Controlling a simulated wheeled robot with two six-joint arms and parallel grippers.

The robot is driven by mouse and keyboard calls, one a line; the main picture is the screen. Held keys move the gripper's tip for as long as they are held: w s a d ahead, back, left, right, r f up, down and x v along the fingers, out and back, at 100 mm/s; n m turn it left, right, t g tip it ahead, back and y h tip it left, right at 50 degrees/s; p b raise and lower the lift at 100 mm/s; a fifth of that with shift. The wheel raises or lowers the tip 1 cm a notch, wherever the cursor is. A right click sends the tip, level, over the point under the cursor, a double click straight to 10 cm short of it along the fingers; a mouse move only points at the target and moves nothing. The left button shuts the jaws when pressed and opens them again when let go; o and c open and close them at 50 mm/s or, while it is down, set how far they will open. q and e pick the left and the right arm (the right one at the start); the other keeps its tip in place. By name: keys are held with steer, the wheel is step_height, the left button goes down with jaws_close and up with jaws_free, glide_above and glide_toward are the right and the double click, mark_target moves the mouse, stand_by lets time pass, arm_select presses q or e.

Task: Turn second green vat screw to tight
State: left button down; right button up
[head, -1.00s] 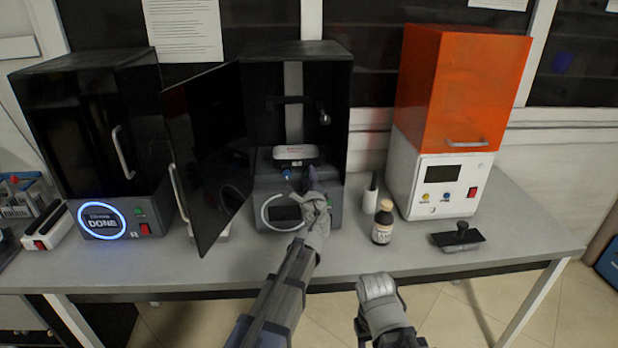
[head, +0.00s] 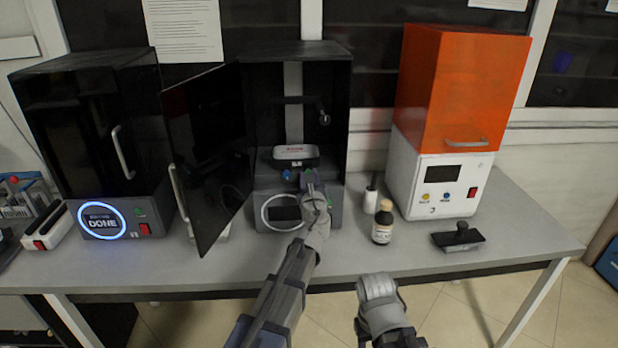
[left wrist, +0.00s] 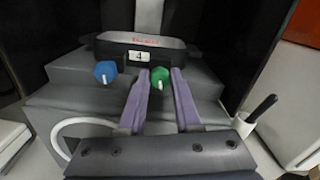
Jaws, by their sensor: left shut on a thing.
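The open-door black printer (head: 330,110) stands in the middle of the bench with a dark vat (head: 296,163) inside it. In the left wrist view the vat (left wrist: 128,57) has a label with a 4 on its front. A blue screw (left wrist: 106,72) stands at the vat's left front, apart from my gripper. A green screw (left wrist: 160,77) stands to its right. My left gripper (left wrist: 163,74), with purple fingers, is shut on the green screw. In the head view the left gripper (head: 310,184) largely hides that screw. My right gripper (head: 378,287) is low in front of the bench; its fingers are not clear.
The printer's dark door (head: 205,150) swings out close to my left arm. A brown bottle (head: 383,222) and a black plate with a knob (head: 458,238) stand at the right. An orange-topped machine (head: 460,90) is behind them. Another black printer (head: 88,130) shows DONE.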

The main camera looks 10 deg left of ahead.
arm_select(q)
steer(key=shift+m, duration=0.7)
steer(key=shift+s, duration=0.1)
steer(key=c, duration=0.6)
jaws_free()
steer(key=v, duration=0.7)
steer(key=shift+s+d, duration=0.15)
steer(key=shift+s, duration=0.2)
